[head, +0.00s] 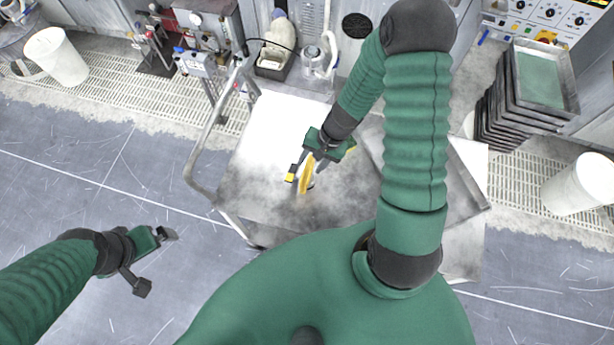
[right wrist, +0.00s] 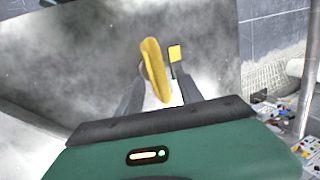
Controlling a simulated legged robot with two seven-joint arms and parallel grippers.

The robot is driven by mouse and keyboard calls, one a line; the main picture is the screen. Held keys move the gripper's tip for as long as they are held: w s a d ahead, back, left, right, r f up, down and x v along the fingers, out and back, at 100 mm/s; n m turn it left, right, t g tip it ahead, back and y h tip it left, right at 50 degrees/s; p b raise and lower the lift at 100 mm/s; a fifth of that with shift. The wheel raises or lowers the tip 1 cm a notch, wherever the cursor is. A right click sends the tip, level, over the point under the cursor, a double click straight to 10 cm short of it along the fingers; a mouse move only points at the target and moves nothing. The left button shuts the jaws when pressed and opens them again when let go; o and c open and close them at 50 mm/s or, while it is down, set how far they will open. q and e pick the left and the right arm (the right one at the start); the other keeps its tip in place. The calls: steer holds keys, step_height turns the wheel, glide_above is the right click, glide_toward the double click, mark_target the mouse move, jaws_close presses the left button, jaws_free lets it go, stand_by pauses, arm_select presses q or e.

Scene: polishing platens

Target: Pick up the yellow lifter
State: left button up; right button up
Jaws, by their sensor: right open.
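The yellow lifter (head: 306,176) stands on the grey metal top of a cart, near its middle. It also shows in the right wrist view (right wrist: 154,68), as an upright yellow handle between the fingers. My right gripper (head: 302,172) is open and reaches down around or right beside the lifter; I cannot tell whether a finger touches it. One right finger has a yellow tip (right wrist: 174,53). The lifter's lower part is mostly hidden by the gripper.
The cart top (head: 250,185) is otherwise bare on the left, with a bent tube handle (head: 196,150) at its left side. A metal tray (head: 465,185) lies at its right. Stacked trays (head: 505,110) and white bins (head: 580,185) (head: 56,57) stand beyond.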

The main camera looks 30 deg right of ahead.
mark_target(309, 168)
steer(key=x, duration=0.3)
steer(key=shift+s+a, duration=0.1)
steer(key=shift+s, duration=0.05)
steer(key=shift+a+f, duration=0.1)
steer(key=shift+f, duration=0.15)
jaws_close()
stand_by(1.0)
